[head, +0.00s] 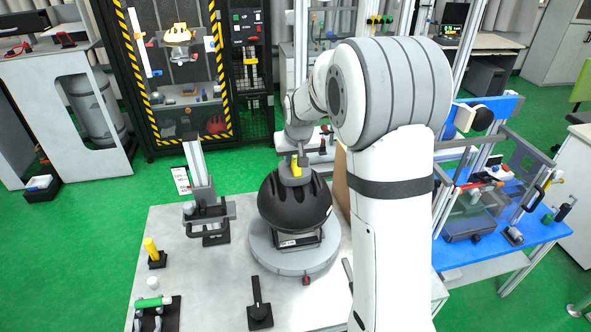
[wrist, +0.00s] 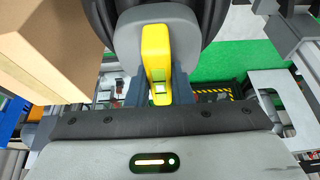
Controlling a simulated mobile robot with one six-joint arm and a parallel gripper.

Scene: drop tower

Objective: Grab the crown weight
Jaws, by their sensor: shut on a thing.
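The crown weight (head: 296,178), a grey block with a yellow handle, sits at the top of a black vented helmet (head: 294,207) and appears to touch it. The helmet is on a stand over a round grey plate (head: 262,258). My gripper (head: 297,160) is at the yellow handle, above the helmet. In the wrist view, the fingers of my gripper (wrist: 158,92) are shut on the yellow handle, with the grey body of the weight (wrist: 188,30) beyond. The helmet (wrist: 214,16) shows dark behind it.
A clamp stand (head: 203,195), a yellow-handled tool (head: 152,250) and a black lever (head: 259,305) stand on the grey table (head: 205,275). A brown box (wrist: 45,45) is close at left in the wrist view. The striped drop tower (head: 145,75) stands behind.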

